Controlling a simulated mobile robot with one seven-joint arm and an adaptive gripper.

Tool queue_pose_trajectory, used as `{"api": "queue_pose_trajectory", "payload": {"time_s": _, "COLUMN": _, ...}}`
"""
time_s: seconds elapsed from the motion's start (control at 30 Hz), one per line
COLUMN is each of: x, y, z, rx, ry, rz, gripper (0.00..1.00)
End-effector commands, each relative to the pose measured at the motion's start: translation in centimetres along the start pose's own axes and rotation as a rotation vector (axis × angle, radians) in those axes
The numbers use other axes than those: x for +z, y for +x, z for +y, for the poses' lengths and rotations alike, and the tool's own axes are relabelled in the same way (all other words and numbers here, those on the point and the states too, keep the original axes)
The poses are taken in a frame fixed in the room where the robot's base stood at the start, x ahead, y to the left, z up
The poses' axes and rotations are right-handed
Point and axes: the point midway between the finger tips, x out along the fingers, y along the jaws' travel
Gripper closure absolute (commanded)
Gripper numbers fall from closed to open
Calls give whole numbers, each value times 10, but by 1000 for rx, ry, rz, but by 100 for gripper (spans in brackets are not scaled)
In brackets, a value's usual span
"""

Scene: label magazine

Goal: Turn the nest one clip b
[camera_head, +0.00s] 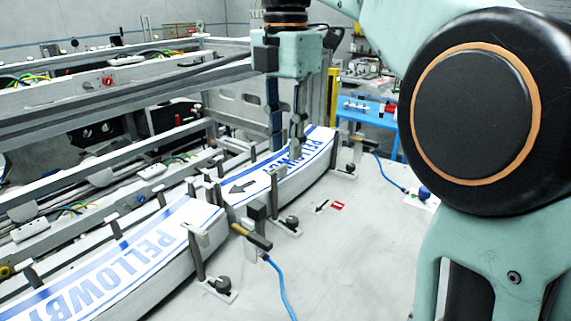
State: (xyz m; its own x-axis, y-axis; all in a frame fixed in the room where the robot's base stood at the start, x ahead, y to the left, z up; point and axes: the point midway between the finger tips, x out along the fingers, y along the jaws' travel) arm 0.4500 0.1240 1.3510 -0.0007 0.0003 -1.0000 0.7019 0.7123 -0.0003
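Two curved stacks of white labels with blue edges and PELLOWBY print lie in the nests of the magazine: a near stack (135,262) and a far stack (287,183). Upright grey posts on small white plates with dark knobs, possibly the clips, stand along the front edge: a near one (220,284), a middle one (289,223) and a far one (343,172). Which one is clip b cannot be told. My gripper (286,149) points down over the far stack's back half, its two fingers apart with nothing visible between them. Whether the fingertips touch the labels is unclear.
Olive-yellow sensors with blue cables stand at the front edge, one in the middle (252,236) and one farther back (362,141). Grey rails (120,108) run behind the stacks. The pale tabletop (350,260) in front is mostly clear, with a black arrow and red mark. My arm covers the right side.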

Motion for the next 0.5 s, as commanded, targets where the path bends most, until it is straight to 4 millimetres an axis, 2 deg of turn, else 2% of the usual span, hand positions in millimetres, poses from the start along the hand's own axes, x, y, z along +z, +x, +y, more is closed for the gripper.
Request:
{"api": "queue_pose_trajectory", "payload": {"time_s": 0.03, "x": 0, "y": 9, "z": -1, "rx": -1, "ry": 1, "rz": 0, "gripper": 75}}
{"api": "queue_pose_trajectory", "payload": {"time_s": 0.2, "x": 0, "y": 29, "z": -1, "rx": -1, "ry": 1, "rz": 0, "gripper": 75}}
{"api": "queue_pose_trajectory", "payload": {"time_s": 0.5, "x": 0, "y": 38, "z": 0, "rx": 1, "ry": 1, "rz": 0, "gripper": 75}}
